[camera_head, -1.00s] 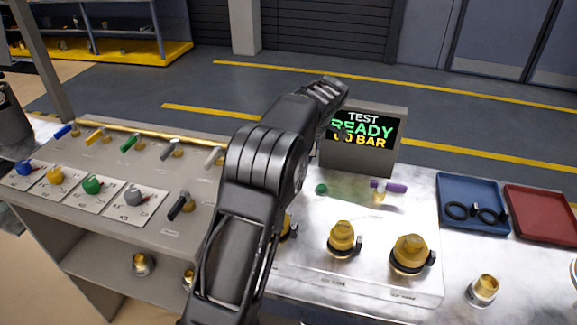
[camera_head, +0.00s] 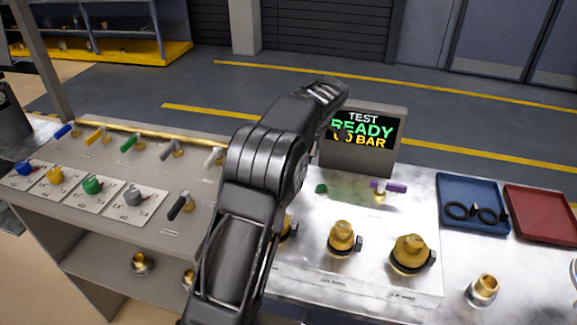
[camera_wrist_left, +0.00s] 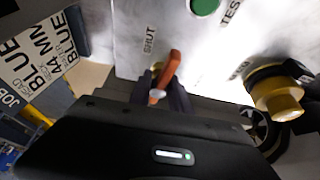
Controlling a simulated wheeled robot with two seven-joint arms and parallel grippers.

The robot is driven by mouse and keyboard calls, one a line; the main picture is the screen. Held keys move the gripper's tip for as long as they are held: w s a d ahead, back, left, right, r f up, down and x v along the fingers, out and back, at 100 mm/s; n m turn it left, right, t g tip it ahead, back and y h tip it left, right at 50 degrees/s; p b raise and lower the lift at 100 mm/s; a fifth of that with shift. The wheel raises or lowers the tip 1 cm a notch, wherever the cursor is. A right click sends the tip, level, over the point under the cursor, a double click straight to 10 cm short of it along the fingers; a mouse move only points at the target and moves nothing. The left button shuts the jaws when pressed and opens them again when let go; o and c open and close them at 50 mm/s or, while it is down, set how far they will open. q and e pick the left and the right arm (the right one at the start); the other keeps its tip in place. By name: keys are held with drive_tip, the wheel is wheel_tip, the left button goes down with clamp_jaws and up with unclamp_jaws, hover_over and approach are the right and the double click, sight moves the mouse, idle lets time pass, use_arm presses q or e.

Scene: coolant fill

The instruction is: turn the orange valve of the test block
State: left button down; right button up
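The orange valve handle (camera_wrist_left: 168,72) shows in the left wrist view, below the word SHUT on the pale panel of the test block. My left gripper (camera_wrist_left: 162,94) has its dark fingers close together on both sides of the handle, which stands at a tilt between them. In the head view my arm covers the orange valve and my left fingertips. The test block (camera_head: 420,205) carries a screen (camera_head: 362,130) with TEST READY and a partly covered BAR reading, a green button (camera_head: 321,188), a purple-handled valve (camera_head: 388,187) and brass fittings (camera_head: 342,236). My right gripper is out of view.
Left of my arm is a grey bench with coloured levers (camera_head: 128,143) and knobs (camera_head: 92,184). On the right are a blue tray (camera_head: 470,190) with black rings, a red tray (camera_head: 540,212) and a loose brass fitting (camera_head: 484,289).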

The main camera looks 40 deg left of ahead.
use_arm(q)
drive_tip(key=c, duration=1.2)
unclamp_jaws()
drive_tip(key=shift+c, duration=0.2)
drive_tip(key=shift+r, duration=0.1)
drive_tip(key=shift+d+r, duration=0.1)
drive_tip(key=shift+r, duration=0.15)
drive_tip(key=p+v, duration=0.4)
drive_tip(key=v, duration=0.2)
drive_tip(key=shift+r, duration=0.2)
drive_tip(key=shift+w+d+r+p, duration=0.15)
drive_tip(key=shift+r+p, duration=0.25)
drive_tip(key=shift+p, duration=0.2)
drive_tip(key=shift+f, duration=0.1)
drive_tip(key=shift+o, duration=0.2)
